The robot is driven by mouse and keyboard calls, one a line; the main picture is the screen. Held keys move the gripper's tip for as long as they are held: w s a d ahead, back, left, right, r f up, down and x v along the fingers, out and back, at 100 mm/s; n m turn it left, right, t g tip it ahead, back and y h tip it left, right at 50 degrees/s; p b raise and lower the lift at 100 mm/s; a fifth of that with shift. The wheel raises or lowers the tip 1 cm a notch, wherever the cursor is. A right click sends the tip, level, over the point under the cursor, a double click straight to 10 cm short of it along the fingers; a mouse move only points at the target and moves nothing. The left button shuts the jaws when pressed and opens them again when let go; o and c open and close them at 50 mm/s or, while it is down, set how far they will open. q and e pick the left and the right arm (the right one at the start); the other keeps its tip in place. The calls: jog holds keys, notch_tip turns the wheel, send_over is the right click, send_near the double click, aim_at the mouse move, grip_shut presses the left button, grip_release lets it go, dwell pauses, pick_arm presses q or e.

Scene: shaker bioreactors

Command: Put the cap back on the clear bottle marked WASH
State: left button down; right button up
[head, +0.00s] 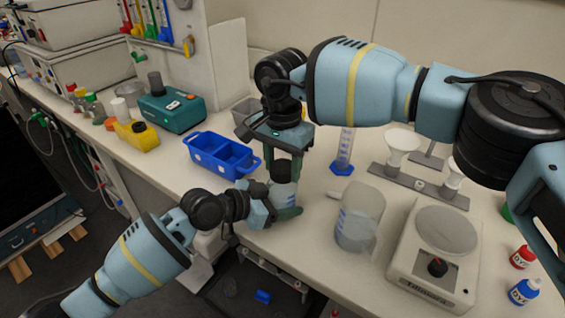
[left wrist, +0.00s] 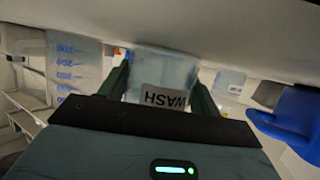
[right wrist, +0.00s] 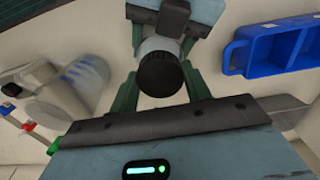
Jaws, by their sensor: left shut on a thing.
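The clear bottle marked WASH (head: 284,195) stands upright near the front of the bench, its label (left wrist: 163,97) facing the left wrist camera. My left gripper (head: 285,212) is shut on the bottle from the side; its fingers (left wrist: 160,80) flank the bottle. My right gripper (head: 283,168) points down from above, its fingers closed on both sides of the black cap (head: 283,173). In the right wrist view the cap (right wrist: 160,73) sits between the fingertips, lined up over the bottle. Whether it is seated on the neck is hidden.
A blue divided tray (head: 221,157) is left of the bottle. A graduated jug (head: 359,217) and a balance (head: 433,255) stand to the right. Behind are a blue-based cylinder (head: 344,152) and a funnel rack (head: 418,186). The bench's front edge is close below.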

jog(key=shift+c, duration=0.9)
jog(key=m, duration=2)
jog(key=shift+m, duration=0.4)
jog(key=m, duration=1)
jog(key=shift+m, duration=0.4)
jog(key=o, duration=1.1)
